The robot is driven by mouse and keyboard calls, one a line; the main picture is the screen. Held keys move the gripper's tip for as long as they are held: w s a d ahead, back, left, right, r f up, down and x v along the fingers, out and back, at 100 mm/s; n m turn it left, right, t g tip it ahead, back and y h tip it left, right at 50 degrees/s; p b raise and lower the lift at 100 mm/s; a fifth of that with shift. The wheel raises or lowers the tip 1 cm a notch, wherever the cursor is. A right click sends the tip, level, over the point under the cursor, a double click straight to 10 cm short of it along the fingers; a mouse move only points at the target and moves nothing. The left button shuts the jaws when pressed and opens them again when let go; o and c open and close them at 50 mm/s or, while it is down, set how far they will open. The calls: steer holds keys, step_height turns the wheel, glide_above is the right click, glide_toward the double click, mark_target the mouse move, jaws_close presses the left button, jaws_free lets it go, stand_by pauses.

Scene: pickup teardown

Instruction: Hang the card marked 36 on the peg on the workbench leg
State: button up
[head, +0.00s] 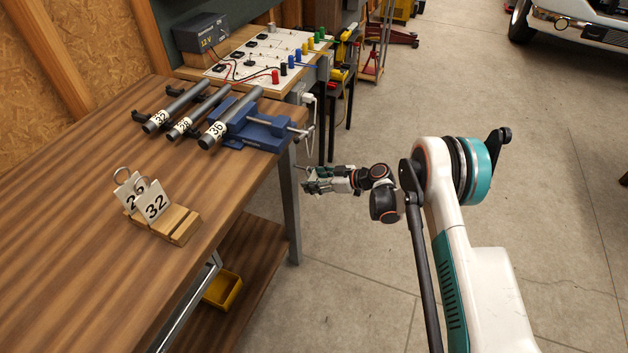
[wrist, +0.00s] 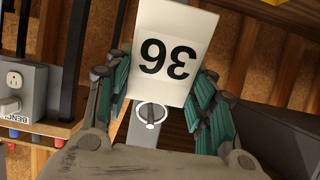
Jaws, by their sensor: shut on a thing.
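The white card marked 36 (wrist: 172,50) appears upside down in the wrist view, between the teal-padded fingers of my gripper (wrist: 165,78), which is shut on it. A pale ring (wrist: 152,113) shows at the card's lower edge, in front of the grey workbench leg (wrist: 141,138). A peg may lie inside the ring, but I cannot tell whether the ring is around it. In the head view, my gripper (head: 309,181) is just right of the workbench leg (head: 290,205), below the tabletop. The card cannot be made out there.
Cards with rings, one marked 32 (head: 154,203), stand in a wooden holder (head: 178,226) on the workbench (head: 85,200). Several numbered tubes rest by a blue vise (head: 262,130). A yellow bin (head: 222,290) sits on the lower shelf. Floor right of the bench is open.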

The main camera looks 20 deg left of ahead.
steer(key=o, duration=0.9)
steer(key=shift+o, duration=0.2)
steer(key=w+v, duration=0.1)
steer(key=v, duration=1.1)
steer(key=s+d+r+m+t+h, duration=0.1)
steer(key=s+d+r+m+h, duration=0.15)
steer(key=d+r, duration=0.45)
steer(key=s+d+r+m+t+h, duration=0.1)
steer(key=s+d+r+m+h, duration=0.15)
steer(key=r, duration=0.75)
steer(key=s+d+r+m+t+h, duration=0.1)
steer(key=s+d+r+m, duration=0.3)
steer(key=r, duration=0.5)
steer(key=s+d+r+m+t+h, duration=0.1)
steer(key=s+d+r+m+h, duration=0.15)
steer(key=s+d, duration=0.3)
steer(key=s+d+r+m+t+h, duration=0.1)
steer(key=s+d+r, duration=0.35)
steer(key=s, duration=0.25)
steer(key=s+d+f+m+t+h, duration=0.1)
steer(key=s+d+m+h, duration=0.2)
steer(key=s+d, duration=0.6)
steer(key=s+m, duration=0.1)
steer(key=s, duration=0.3)
steer(key=shift+s+d+f+h, duration=0.25)
steer(key=shift+s+h, duration=0.05)
steer(key=shift+h, duration=0.05)
